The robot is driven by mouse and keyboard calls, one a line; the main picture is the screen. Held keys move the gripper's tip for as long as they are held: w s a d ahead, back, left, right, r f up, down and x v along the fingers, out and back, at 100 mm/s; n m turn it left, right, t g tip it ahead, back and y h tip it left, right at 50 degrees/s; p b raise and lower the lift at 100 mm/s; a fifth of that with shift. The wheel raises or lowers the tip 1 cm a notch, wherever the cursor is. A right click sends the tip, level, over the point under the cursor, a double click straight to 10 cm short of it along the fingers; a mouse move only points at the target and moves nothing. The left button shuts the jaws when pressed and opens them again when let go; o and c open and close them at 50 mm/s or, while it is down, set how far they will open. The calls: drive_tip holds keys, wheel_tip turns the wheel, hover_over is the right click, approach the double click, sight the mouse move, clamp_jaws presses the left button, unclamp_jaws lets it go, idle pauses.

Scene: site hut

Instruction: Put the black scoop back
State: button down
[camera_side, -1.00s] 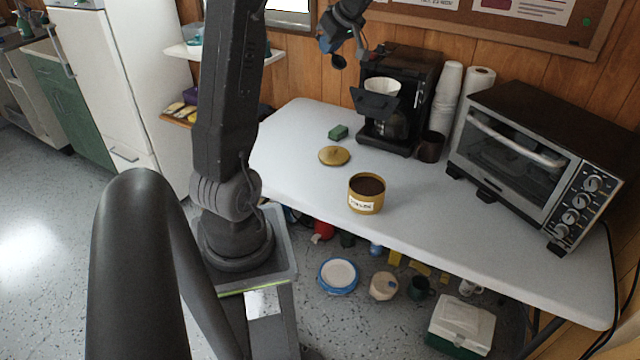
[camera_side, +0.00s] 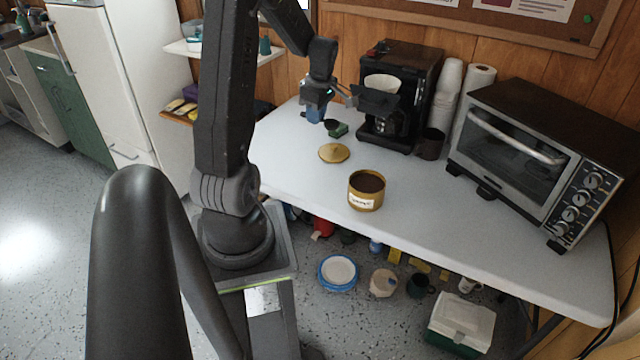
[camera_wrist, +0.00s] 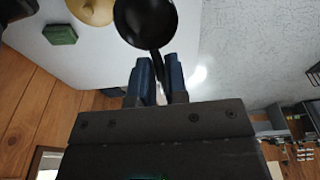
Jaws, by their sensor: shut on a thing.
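The black scoop is gripped by its handle in my gripper (camera_wrist: 157,82), between two blue fingers. Its round bowl (camera_wrist: 146,20) faces the wrist camera, and the fingers hide part of the handle. In the side view my gripper (camera_side: 316,112) hangs above the back left of the table, left of the coffee maker, and the scoop (camera_side: 332,124) shows small and dark at its tip. A yellow tin (camera_side: 364,203) of brown coffee grounds stands open on the table, in front of and to the right of my gripper. Its gold lid (camera_side: 334,153) lies flat behind it.
A green sponge (camera_side: 339,132) lies below the scoop's tip. The black coffee maker (camera_side: 378,135) with a white filter stands close right of my gripper. A dark mug (camera_side: 431,144), stacked cups (camera_side: 444,95) and a toaster oven (camera_side: 520,150) are further right. The table's front left is clear.

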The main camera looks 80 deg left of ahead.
drive_tip(key=t+h, duration=0.1)
hover_over(316, 182)
wheel_tip(316, 182, down, 16)
drive_tip(key=shift+d+f, duration=0.1)
drive_tip(key=shift+f, duration=2.2)
drive_tip(key=shift+f, duration=0.1)
drive_tip(key=c, duration=1.1)
unclamp_jaws()
drive_tip(key=shift+c, duration=0.2)
